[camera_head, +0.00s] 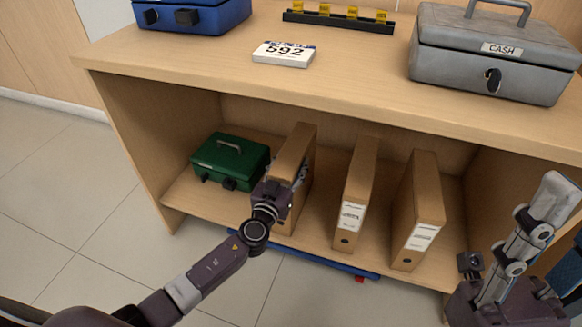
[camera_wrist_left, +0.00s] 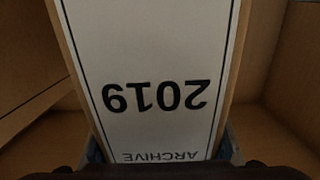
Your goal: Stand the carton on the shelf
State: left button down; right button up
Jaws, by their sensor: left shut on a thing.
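The carton (camera_head: 296,146) is a tan archive box, upright or nearly so, inside the open shelf (camera_head: 322,236) under the counter. My left gripper (camera_head: 283,184) is shut on its near side. The fingers partly hide its front, and I cannot tell whether its base touches the shelf board. In the left wrist view the carton's white label (camera_wrist_left: 150,60) fills the middle and reads "ARCHIVE 2019" upside down. My right arm's dark end (camera_head: 505,302) is at the lower right; its fingers cannot be made out.
A green cash box (camera_head: 230,160) is left of the carton. Two tan box files (camera_head: 356,190) (camera_head: 419,210) stand to its right, with a gap between. On the counter are a grey cash box (camera_head: 490,60), a blue box (camera_head: 190,14) and a "592" block (camera_head: 284,54).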

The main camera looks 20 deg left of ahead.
pick_arm(q)
jog(key=shift+w+r, duration=0.1)
jog(key=shift+r, duration=0.05)
jog(key=c, duration=0.9)
grip_release()
jog(key=shift+f, duration=0.2)
jog(key=shift+c, duration=0.2)
jog(key=s, duration=1.2)
jog(key=shift+a, duration=0.25)
jog(key=shift+s, duration=0.1)
